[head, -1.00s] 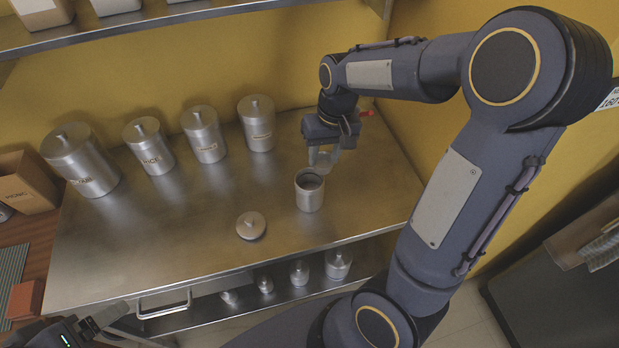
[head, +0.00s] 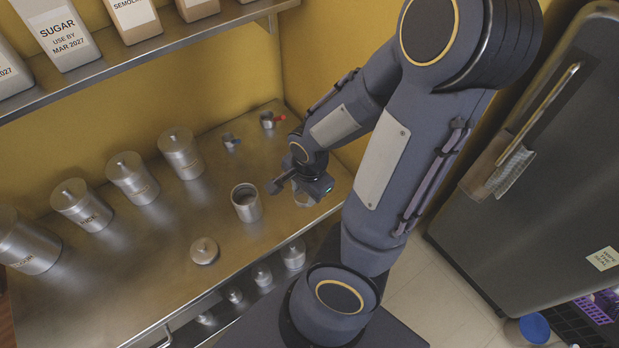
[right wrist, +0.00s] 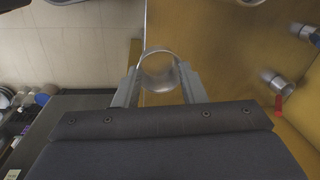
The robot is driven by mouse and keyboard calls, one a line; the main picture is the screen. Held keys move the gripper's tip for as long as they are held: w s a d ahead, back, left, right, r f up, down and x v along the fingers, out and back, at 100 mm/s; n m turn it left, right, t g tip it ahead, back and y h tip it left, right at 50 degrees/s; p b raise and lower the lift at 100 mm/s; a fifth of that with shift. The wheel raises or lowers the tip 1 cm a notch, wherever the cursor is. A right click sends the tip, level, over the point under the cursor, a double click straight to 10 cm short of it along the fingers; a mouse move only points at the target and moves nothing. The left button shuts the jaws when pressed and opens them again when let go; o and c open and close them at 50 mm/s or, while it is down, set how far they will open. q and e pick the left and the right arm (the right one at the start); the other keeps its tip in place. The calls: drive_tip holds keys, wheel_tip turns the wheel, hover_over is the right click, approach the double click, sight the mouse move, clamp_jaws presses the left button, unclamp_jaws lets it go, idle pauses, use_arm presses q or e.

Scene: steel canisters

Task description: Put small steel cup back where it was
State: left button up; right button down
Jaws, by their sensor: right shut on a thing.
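My right gripper (head: 300,188) is shut on a small steel cup (head: 303,199), to the right of the open steel canister (head: 246,203) and near the counter's right end. In the right wrist view the cup (right wrist: 159,70) shows as a round rim between the two fingers (right wrist: 158,84). Whether its base touches the counter I cannot tell. My left gripper is out of view.
A round lid (head: 204,250) lies on the counter in front of the open canister. Several lidded canisters (head: 133,178) stand in a row at the back left. A shelf (head: 150,55) with labelled containers hangs above. A dark fridge (head: 530,160) stands at right.

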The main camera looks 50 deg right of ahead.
drive_tip(key=shift+s+a+r+m, duration=0.2)
drive_tip(key=shift+s+a+m, duration=0.1)
drive_tip(key=shift+s+m, duration=0.4)
drive_tip(key=shift+f, duration=0.1)
drive_tip(key=shift+m, duration=0.3)
drive_tip(key=w+d+f+b, duration=0.2)
drive_tip(key=d+f, duration=0.1)
drive_tip(key=w+d+f+b, duration=0.3)
drive_tip(key=d, duration=0.1)
drive_tip(key=w+d+f+b, duration=0.3)
drive_tip(key=shift+d+f, duration=0.15)
drive_tip(key=shift+d, duration=0.1)
drive_tip(key=shift+w+d+f, duration=0.1)
drive_tip(key=shift+f, duration=0.85)
drive_tip(key=shift+w+d+f, duration=0.1)
drive_tip(key=shift+f, duration=0.8)
drive_tip(key=shift+f+b, duration=0.1)
drive_tip(key=shift+b, duration=0.25)
drive_tip(key=c, duration=0.9)
unclamp_jaws()
